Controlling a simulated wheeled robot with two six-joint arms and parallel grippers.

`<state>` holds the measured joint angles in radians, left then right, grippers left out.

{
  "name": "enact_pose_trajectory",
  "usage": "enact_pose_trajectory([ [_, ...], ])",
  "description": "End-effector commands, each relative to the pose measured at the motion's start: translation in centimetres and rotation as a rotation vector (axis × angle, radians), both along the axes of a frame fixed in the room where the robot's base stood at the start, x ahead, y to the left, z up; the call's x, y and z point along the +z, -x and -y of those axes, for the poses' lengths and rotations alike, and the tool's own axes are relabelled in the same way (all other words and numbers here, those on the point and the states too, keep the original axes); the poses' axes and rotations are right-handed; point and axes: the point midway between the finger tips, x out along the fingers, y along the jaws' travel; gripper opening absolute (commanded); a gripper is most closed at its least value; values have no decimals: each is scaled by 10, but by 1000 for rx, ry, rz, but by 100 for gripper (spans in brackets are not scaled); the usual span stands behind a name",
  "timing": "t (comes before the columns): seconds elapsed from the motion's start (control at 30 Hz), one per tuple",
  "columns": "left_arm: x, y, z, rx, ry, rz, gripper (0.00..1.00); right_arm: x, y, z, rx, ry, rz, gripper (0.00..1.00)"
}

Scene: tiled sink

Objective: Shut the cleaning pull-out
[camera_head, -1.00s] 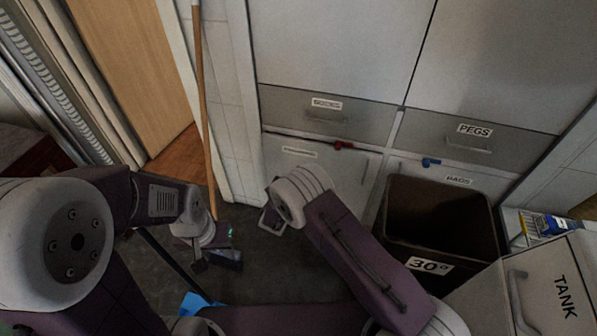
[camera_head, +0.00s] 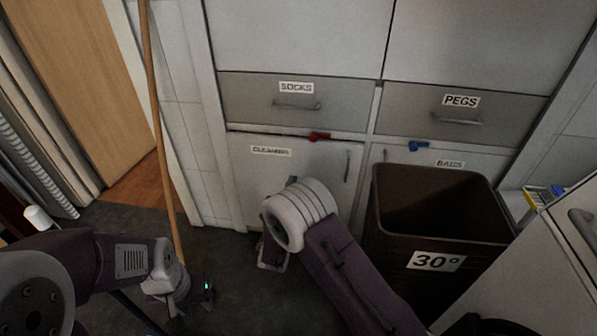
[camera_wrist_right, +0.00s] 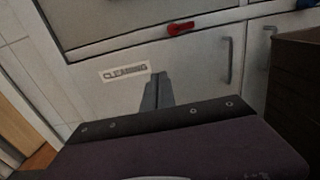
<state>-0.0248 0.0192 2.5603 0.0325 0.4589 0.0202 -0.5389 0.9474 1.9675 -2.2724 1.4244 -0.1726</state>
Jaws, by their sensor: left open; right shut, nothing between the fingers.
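The cleaning pull-out (camera_head: 252,185) is a pale front labelled CLEANING, low in the cabinet wall, with a vertical handle at its right edge. It also shows in the right wrist view (camera_wrist_right: 190,80). Its front looks nearly in line with the cabinet; I cannot tell whether a small gap remains. My right gripper (camera_wrist_right: 155,90) is shut and empty, its fingertips before the front, just right of and below the label; contact is unclear. In the head view my right wrist hides much of it. My left gripper (camera_head: 190,296) is open, low over the floor at left, away from the pull-out.
A red catch (camera_head: 319,136) sits above the pull-out, and a blue catch (camera_head: 418,146) above the BAGS front (camera_head: 470,160). A brown bin (camera_head: 440,235) marked 30° stands close right of my right arm. A wooden pole (camera_head: 158,130) leans at left. SOCKS and PEGS drawers are above.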

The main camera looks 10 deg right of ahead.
Motion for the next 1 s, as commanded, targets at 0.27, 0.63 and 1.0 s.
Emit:
enact_pose_trajectory([
  [0.27,-7,0,0,0,0,1,44,-1,-14,5,-3,-3,1,0],
  [0.63,-44,0,0,0,0,1,44,-4,-89,31,-4,-2,3,0],
  [1.0,-65,0,0,0,0,1,44,0,-132,44,-1,-1,-1,0],
])
